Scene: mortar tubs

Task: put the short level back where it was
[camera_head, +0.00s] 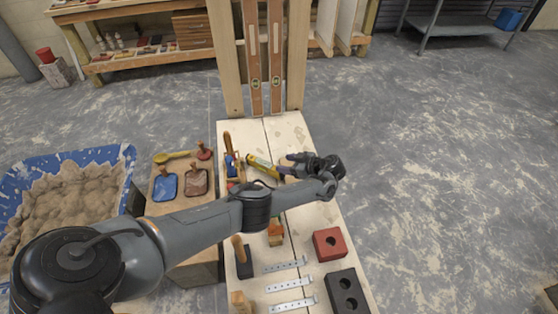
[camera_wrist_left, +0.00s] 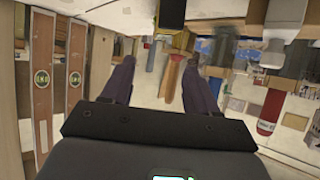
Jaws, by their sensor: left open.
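Two wooden levels, a left one (camera_head: 253,60) and a right one (camera_head: 276,60), hang upright side by side on the wooden stand, their tops cut off in the head view. They also show at the left of the left wrist view (camera_wrist_left: 75,65). I cannot tell which is shorter. A yellow bar-like thing (camera_head: 262,165) lies on the bench near my left gripper (camera_head: 284,164); I cannot tell if it is a level. That gripper is open, with nothing between its fingers (camera_wrist_left: 160,66). My right gripper is out of view.
The pale bench (camera_head: 292,133) also holds a red block (camera_head: 329,244), a black block with holes (camera_head: 347,291), metal strips (camera_head: 289,284) and wooden-handled tools. A blue mortar tub (camera_head: 125,160) stands at left. Floor at right is clear.

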